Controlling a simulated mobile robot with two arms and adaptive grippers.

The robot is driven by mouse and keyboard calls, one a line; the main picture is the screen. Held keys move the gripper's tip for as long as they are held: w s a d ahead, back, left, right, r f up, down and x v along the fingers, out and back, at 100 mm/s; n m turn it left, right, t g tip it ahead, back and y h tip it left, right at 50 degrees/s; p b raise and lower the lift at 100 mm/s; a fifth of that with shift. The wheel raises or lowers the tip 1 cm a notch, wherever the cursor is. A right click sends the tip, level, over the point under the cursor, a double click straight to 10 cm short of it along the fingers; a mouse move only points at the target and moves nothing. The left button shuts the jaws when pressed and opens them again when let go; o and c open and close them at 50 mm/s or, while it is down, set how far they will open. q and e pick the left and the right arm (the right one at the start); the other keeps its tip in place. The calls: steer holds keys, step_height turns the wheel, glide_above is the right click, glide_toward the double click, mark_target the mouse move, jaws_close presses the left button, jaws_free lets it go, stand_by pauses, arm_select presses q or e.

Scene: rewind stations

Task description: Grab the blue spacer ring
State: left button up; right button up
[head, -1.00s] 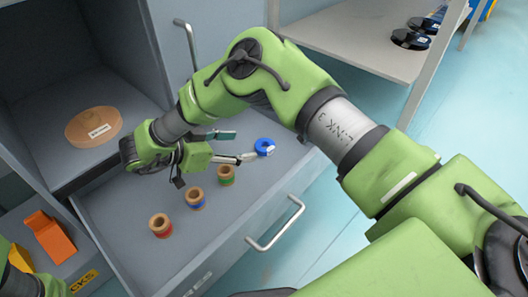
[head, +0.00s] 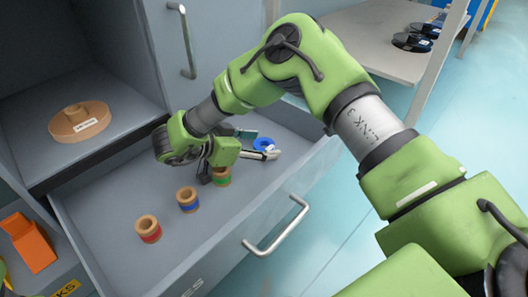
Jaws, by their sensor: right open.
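The blue spacer ring (head: 263,144) lies flat near the far right end of the open grey drawer, with a small white tag on it. My right gripper (head: 264,145) is open and low over the drawer. Its fingers point right, and in the picture one shows on each side of the ring. The near finger covers part of the ring's lower edge. I cannot tell whether the fingers touch it. My left gripper is out of view.
Three wooden spools stand in the drawer (head: 110,200): red-banded (head: 148,229), blue-banded (head: 187,199) and green-banded (head: 221,177), the last close under my right gripper. A round wooden piece (head: 80,122) sits in the compartment at left. An orange box (head: 30,243) is lower left.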

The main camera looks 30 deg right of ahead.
steer(key=c, duration=1.2)
steer(key=shift+r, duration=0.1)
